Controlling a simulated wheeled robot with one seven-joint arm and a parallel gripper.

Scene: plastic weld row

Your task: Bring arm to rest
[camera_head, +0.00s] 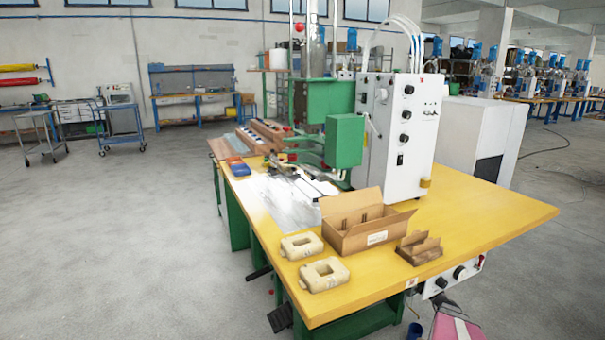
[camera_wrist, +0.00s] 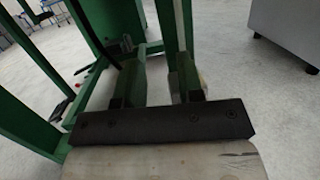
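In the wrist view my gripper (camera_wrist: 158,75) shows above a dark bolted bar and a pale body at the bottom of the picture. Its two fingers stand apart, with a gap between them and nothing seen held there. Green metal framework (camera_wrist: 98,30) lies behind and beside the fingers; I cannot tell if they touch it.
The bench holds an open cardboard box (camera_head: 372,235), a small brown holder (camera_head: 419,248), two cream blocks (camera_head: 325,274) and a blue bin (camera_head: 238,168). A white cabinet (camera_head: 475,130) stands behind. Grey floor (camera_head: 110,240) is open at left. Black pedals (camera_head: 280,318) lie below the bench.

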